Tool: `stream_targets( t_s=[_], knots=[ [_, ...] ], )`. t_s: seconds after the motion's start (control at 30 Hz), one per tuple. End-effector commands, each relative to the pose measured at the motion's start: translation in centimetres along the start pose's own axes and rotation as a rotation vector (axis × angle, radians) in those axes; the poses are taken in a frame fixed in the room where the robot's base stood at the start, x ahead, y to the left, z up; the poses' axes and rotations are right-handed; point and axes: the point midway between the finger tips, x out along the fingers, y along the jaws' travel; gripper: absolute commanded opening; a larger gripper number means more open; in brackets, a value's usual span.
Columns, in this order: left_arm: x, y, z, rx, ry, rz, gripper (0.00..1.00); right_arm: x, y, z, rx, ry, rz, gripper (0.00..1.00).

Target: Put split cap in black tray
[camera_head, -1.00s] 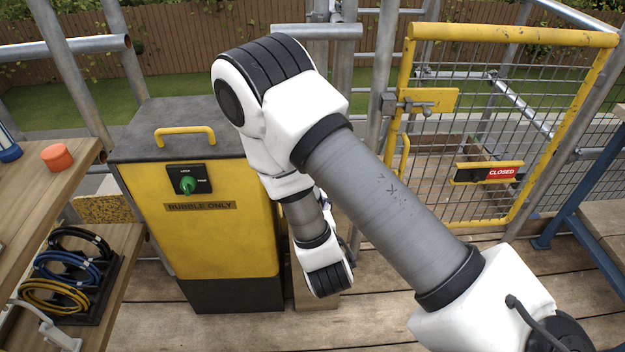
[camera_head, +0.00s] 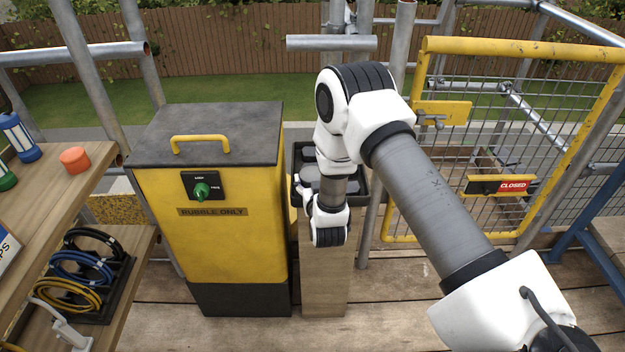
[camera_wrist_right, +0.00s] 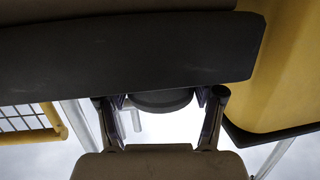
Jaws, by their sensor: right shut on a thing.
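The black tray (camera_head: 297,157) stands on a wooden post right of the yellow bin, partly hidden by my right arm. Grey rounded shapes show inside its rim, too small to identify. My right gripper (camera_head: 302,190) is at the tray's near left side, its fingers small and partly hidden. In the right wrist view, my right gripper (camera_wrist_right: 160,104) is shut on a dark round piece, the split cap (camera_wrist_right: 160,99). The dark wall of the tray (camera_wrist_right: 130,52) fills the upper part there, close to the cap; whether they touch I cannot tell. My left gripper is out of view.
The yellow rubble bin (camera_head: 225,225) stands just left of the tray. A yellow mesh gate (camera_head: 480,110) and scaffold poles stand right and behind. On the left, a wooden bench (camera_head: 70,190) holds an orange cap (camera_head: 75,160); coiled cables (camera_head: 75,270) lie below.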

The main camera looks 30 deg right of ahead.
Motion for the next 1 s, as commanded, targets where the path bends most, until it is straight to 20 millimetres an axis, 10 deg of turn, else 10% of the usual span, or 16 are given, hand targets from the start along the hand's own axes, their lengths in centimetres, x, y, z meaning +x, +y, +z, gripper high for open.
stream_targets(
  t_s=[0.5, 0.53, 0.6, 1.0],
  knots=[
    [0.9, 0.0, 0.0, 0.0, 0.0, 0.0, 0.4, 0.2, 0.0, 1.2, 0.0, 0.0, 0.0, 0.3],
    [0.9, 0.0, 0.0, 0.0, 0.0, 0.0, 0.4, 0.2, 0.0, 1.2, 0.0, 0.0, 0.0, 0.71],
    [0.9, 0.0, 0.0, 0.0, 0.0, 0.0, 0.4, 0.2, 0.0, 1.2, 0.0, 0.0, 0.0, 0.92],
    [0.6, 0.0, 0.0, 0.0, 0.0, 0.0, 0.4, 0.1, 0.0, 0.8, 0.0, 0.0, -0.001, 0.92]
  ],
)
